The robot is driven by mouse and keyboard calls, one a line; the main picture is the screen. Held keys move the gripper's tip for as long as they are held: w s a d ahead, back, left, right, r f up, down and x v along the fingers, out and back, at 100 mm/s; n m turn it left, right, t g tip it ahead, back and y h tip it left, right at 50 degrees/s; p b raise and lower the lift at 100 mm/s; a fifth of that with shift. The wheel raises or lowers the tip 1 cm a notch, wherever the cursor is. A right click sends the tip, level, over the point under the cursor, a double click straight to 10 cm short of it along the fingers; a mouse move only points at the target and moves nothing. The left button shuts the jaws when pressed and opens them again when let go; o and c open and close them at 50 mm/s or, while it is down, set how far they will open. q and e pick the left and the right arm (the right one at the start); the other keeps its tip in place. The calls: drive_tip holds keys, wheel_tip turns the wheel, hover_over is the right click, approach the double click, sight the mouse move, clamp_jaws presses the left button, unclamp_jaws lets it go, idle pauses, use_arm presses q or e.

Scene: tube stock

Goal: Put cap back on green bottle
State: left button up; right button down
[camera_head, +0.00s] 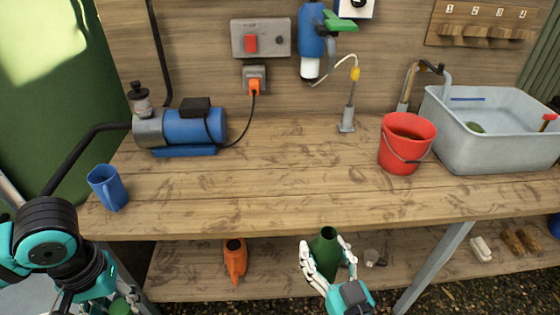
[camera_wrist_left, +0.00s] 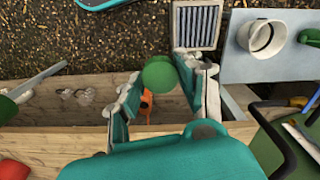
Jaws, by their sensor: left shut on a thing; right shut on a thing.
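The green bottle (camera_head: 325,250) is upright with an open, uncapped mouth, in front of the workbench's front edge. My right gripper (camera_head: 328,262) is shut around its body, fingers on both sides. In the left wrist view, the round green cap (camera_wrist_left: 160,73) sits between the fingertips of my left gripper (camera_wrist_left: 157,84), which is shut on it. In the head view the cap (camera_head: 122,306) shows at the bottom left, below my left arm, well left of the bottle. The left fingers are mostly hidden in the head view.
The workbench (camera_head: 270,200) has a clear middle. A blue mug (camera_head: 107,188) stands near its left front edge, close to my left arm. A blue pump (camera_head: 190,128), red bucket (camera_head: 405,150) and grey sink (camera_head: 490,145) stand behind. An orange bottle (camera_head: 235,260) is on the lower shelf.

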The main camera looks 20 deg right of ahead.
drive_tip(key=shift+a, duration=0.1)
drive_tip(key=w+a+n+g+y, duration=0.2)
drive_tip(key=w+a+n+y, duration=0.1)
drive_tip(key=a, duration=0.4)
drive_tip(key=w+a+r+n+g+y, duration=0.1)
drive_tip(key=w+a+n+g+y, duration=0.1)
drive_tip(key=a+n+y, duration=0.3)
drive_tip(key=w+a+y, duration=0.1)
drive_tip(key=y, duration=0.2)
drive_tip(key=shift+a+y, duration=0.3)
drive_tip(key=shift+a, duration=0.1)
use_arm(q)
drive_tip(key=shift+w, duration=0.1)
drive_tip(key=w+d+r+m, duration=0.1)
drive_tip(key=w+d+r, duration=0.2)
drive_tip(key=d+r, duration=0.5)
drive_tip(key=w+d+r+m, duration=0.2)
drive_tip(key=d+r, duration=0.6)
drive_tip(key=d, duration=0.8)
drive_tip(key=shift+w+r+m, duration=0.15)
drive_tip(key=shift+w+m, duration=0.15)
drive_tip(key=shift+w, duration=0.1)
drive_tip(key=shift+f, duration=2.05)
